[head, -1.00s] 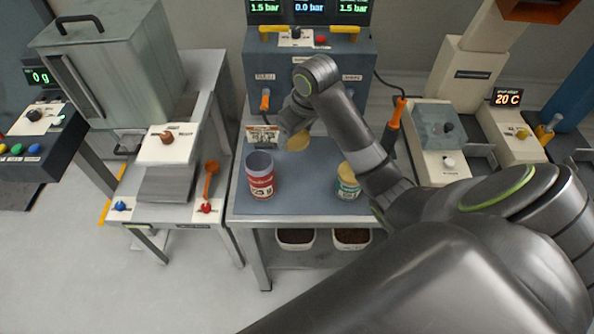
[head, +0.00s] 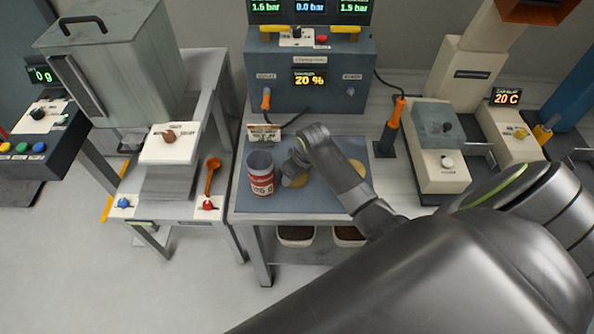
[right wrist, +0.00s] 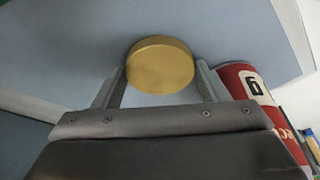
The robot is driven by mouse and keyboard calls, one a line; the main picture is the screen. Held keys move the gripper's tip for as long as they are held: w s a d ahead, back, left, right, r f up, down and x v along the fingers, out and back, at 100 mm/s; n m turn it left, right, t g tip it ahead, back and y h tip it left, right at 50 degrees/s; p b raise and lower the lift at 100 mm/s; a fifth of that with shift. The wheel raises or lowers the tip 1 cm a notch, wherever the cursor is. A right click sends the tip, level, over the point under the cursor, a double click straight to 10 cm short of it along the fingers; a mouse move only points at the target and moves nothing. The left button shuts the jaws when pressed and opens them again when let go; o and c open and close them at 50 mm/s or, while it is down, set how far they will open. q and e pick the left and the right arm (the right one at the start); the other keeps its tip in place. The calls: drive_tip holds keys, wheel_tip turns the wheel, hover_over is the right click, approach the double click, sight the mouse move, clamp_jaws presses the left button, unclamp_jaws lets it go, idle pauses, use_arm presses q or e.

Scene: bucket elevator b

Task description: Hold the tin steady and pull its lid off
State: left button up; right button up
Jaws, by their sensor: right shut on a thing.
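The red and white tin (head: 261,178) stands upright on the left of the blue-grey mat, its top open with a grey inside. It also shows at the right of the right wrist view (right wrist: 262,100). My right gripper (head: 291,170) is just right of this tin, apart from it. It is shut on a round gold lid (head: 297,181), seen between the two fingers in the right wrist view (right wrist: 160,66). Whether the lid touches the mat is unclear. A second gold top (head: 358,168) shows behind my right arm, which hides the tin below. My left gripper is not in view.
The mat (head: 290,203) has bare room in front of the lid. A grey machine with displays (head: 312,85) is at the back. An orange-handled tool (head: 393,120) stands right of the mat.

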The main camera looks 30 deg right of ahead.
drive_tip(key=shift+f, duration=0.15)
drive_tip(key=o, duration=1.1)
drive_tip(key=v, duration=1.2)
drive_tip(key=shift+r, duration=0.2)
